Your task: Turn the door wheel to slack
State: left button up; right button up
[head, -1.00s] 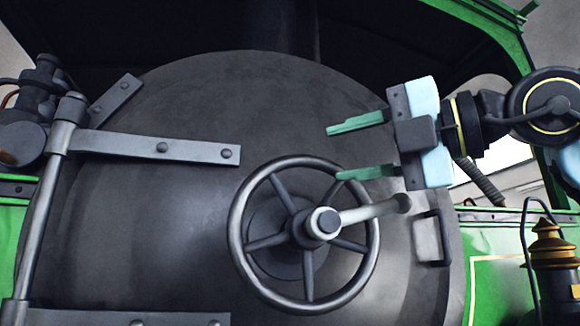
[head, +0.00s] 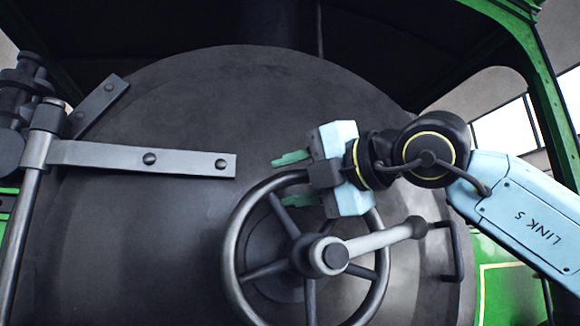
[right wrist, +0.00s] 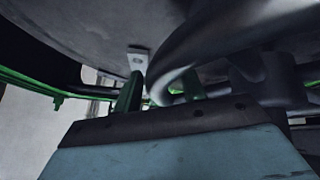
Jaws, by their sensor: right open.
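The door wheel (head: 231,243) is a dark grey spoked ring in front of the round smokebox door (head: 190,110). A pale lever handle (head: 385,238) sticks out from its hub (head: 328,256) to the right and slightly up. My right gripper (head: 293,179) is at the top of the wheel, its green fingers pointing left, one above the rim and one below. It is open. In the right wrist view the wheel rim (right wrist: 180,65) runs between the two fingers, and I cannot tell whether they touch it. My left gripper is not in view.
A grey hinge strap (head: 130,156) crosses the door at the upper left, from a vertical hinge post (head: 25,220). A grab handle (head: 457,250) sits at the door's right edge. Green cab framing (head: 530,80) stands at the right.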

jog(key=shift+w+a, duration=0.15)
jog(key=shift+a, duration=0.1)
jog(key=shift+w, duration=0.25)
jog(key=shift+c, duration=0.4)
jog(key=shift+s, duration=0.1)
grip_shut()
